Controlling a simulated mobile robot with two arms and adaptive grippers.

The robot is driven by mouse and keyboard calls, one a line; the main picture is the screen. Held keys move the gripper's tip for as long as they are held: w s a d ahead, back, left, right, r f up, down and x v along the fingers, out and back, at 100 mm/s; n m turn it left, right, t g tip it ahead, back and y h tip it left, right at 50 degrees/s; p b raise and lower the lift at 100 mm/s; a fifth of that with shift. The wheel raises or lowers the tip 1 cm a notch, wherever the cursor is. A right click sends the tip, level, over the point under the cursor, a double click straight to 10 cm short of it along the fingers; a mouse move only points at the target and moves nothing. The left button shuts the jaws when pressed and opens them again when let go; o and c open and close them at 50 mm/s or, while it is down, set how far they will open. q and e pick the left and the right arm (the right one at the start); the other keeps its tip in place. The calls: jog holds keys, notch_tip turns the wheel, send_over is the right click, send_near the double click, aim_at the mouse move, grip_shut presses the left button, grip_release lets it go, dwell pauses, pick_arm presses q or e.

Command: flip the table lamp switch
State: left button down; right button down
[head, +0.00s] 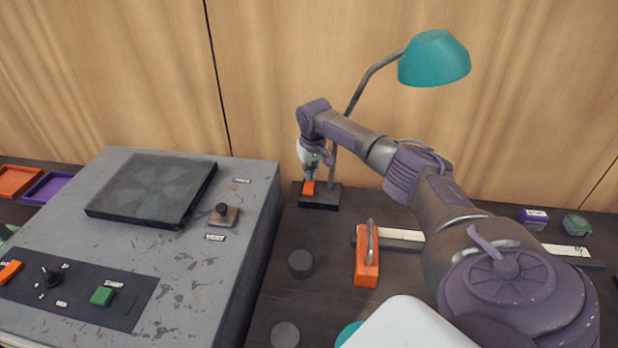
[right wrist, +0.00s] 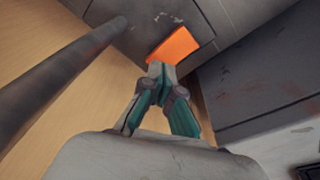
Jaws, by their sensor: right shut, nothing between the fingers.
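The table lamp has a teal shade (head: 434,60), a bent grey stem (head: 362,88) and a dark square base (head: 320,199) at the back of the dark bench. An orange rocker switch (head: 309,187) sits on the base; it also shows in the right wrist view (right wrist: 174,46). My right gripper (head: 309,178) points down over the switch. In the right wrist view its teal-sided fingers (right wrist: 160,68) are shut and empty, with the tips at the switch's near edge. I cannot tell whether they touch it. The left gripper is not in view.
Small purple (head: 533,219) and green (head: 576,225) boxes are at right. The lamp stem rises close beside my right gripper.

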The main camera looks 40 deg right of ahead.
aim_at(310, 183)
jog(key=shift+f+b, duration=0.35)
jog(key=shift+f, duration=0.45)
dwell(0.4)
notch_tip(310, 183, up, 7)
jog(key=p, duration=0.7)
jog(key=shift+p, duration=0.3)
jog(key=shift+a+f, duration=0.1)
